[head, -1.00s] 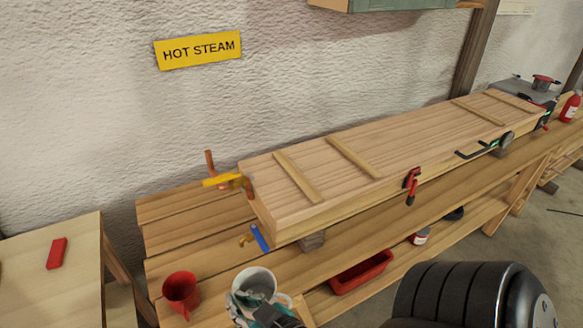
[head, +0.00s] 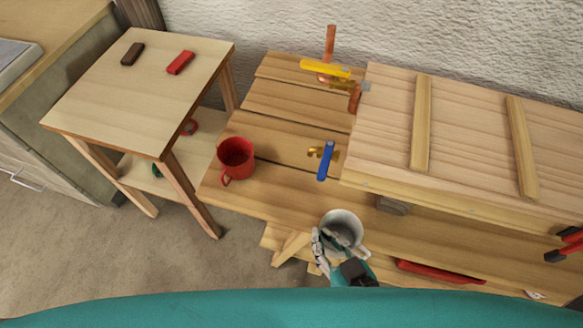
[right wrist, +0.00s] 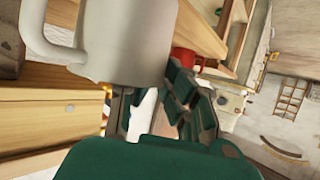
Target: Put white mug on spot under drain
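The white mug (head: 352,222) is in my right gripper (head: 337,252), at the bench's front edge in the head view. In the right wrist view the mug (right wrist: 115,40) fills the upper left, its handle to the left, with the green-padded fingers (right wrist: 150,105) against it. The drain, a brass tap with a blue lever (head: 325,162), is at the left end of the long wooden box, up and slightly left of the mug. I cannot make out a marked spot under it. My left gripper is not in view.
A red mug (head: 236,160) stands on the slatted bench (head: 265,195) left of the drain. The wooden box (head: 460,150) takes up the bench's right side. A yellow-handled valve (head: 325,69) is behind. A side table (head: 140,95) stands left. A red tray (head: 440,272) lies below.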

